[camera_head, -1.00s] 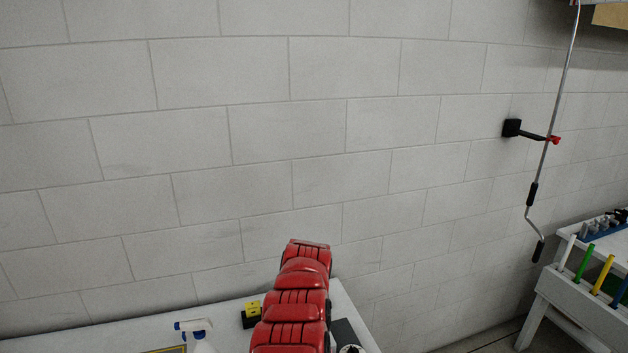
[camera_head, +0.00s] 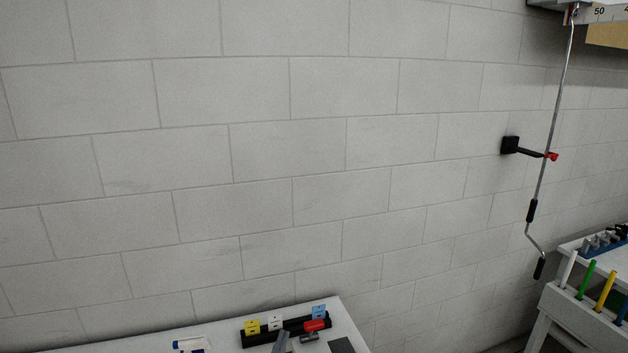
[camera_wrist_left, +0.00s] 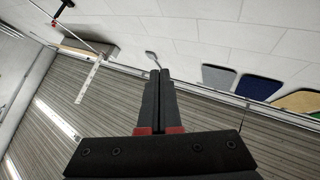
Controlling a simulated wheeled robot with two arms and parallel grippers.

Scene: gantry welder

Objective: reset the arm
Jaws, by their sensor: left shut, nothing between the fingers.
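My left gripper (camera_wrist_left: 160,74) shows in the left wrist view. Its two dark fingers are together, with nothing visible between them, and red parts show at their base. The fingers stand clear of any object in that view. In the head view, the red arm links are out of the picture. My right gripper is in neither view.
A white table (camera_head: 347,318) at the bottom carries a black rack (camera_head: 262,340) with yellow, white and blue blocks, and a red-and-grey item (camera_head: 314,325). A crank rod (camera_head: 560,95) hangs at right. A pen stand (camera_head: 575,307) is lower right.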

